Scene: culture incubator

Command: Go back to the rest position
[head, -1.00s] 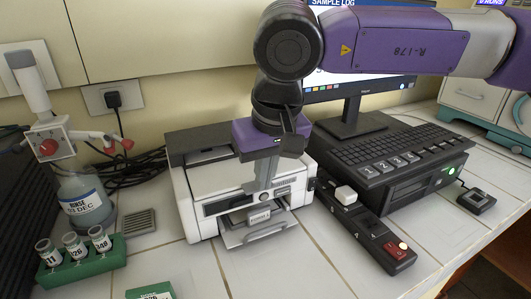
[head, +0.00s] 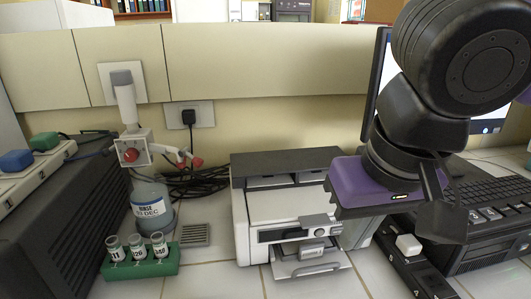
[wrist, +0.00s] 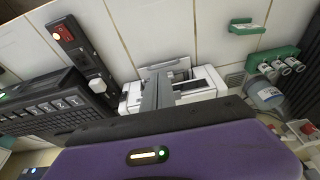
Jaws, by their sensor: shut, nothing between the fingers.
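My gripper shows in the wrist view as grey fingers (wrist: 157,88), shut together and empty. They appear in front of the white printer-like machine (wrist: 200,82), with clear space around them. In the head view my purple hand (head: 372,186) hangs at the right of the same white machine (head: 292,205), partly in front of it. A small labelled item lies at the machine's open front tray (head: 306,268).
A green rack (head: 140,262) with 3 labelled vials stands at the left, by a rinse bottle (head: 150,205). A black switch strip (head: 412,262) and a keyboard unit (head: 500,225) are at the right. Bare tile lies in front of the rack.

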